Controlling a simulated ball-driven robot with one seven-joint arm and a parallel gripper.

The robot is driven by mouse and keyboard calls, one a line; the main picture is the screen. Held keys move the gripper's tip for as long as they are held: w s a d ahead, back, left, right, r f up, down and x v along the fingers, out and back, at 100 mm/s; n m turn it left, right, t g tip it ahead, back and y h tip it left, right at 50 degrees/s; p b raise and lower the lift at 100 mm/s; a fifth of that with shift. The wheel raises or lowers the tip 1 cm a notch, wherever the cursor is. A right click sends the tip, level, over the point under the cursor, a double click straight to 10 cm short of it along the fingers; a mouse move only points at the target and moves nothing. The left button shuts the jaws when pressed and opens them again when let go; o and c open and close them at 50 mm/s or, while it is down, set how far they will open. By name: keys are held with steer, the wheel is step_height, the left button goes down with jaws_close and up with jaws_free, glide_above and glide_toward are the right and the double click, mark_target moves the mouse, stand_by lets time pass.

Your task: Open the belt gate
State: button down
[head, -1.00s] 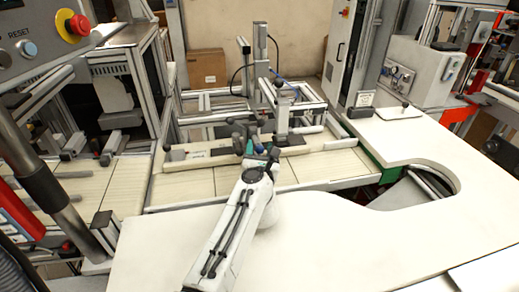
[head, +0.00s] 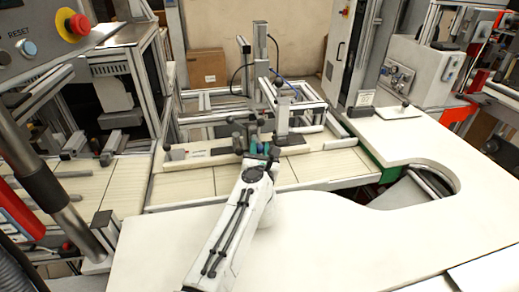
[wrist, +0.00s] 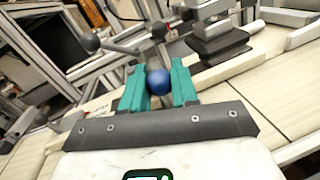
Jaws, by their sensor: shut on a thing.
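My gripper (head: 265,147) is at the long pale rail across the belt (head: 195,181), in the middle of the head view. In the wrist view its two green fingers (wrist: 158,85) are shut on a round blue knob (wrist: 158,81), one finger on each side. The knob's stem and its link to the belt gate are hidden behind the knob and fingers. A grey lever with a dark ball end (wrist: 90,42) lies just beyond, to the left of the fingers. I cannot tell from these views how far the gate stands open.
A metal post on a dark base (head: 283,118) stands close right of my gripper. An aluminium frame (head: 210,98) stands behind. The white curved worktop (head: 340,240) in front is clear. A red stop button (head: 77,24) is at top left.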

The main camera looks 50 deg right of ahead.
steer(key=shift+r+p, duration=1.6)
steer(key=shift+r, duration=1)
steer(key=c, duration=1)
jaws_free()
steer(key=shift+r, duration=0.1)
steer(key=shift+o, duration=0.4)
steer(key=shift+s+a+f, duration=0.2)
steer(key=shift+s+a, duration=0.1)
steer(key=shift+a, duration=0.1)
steer(key=b+v, duration=0.2)
steer(key=v, duration=0.7)
steer(key=shift+s+a+b, duration=0.25)
steer(key=shift+s+b, duration=0.05)
steer(key=shift+a, duration=0.1)
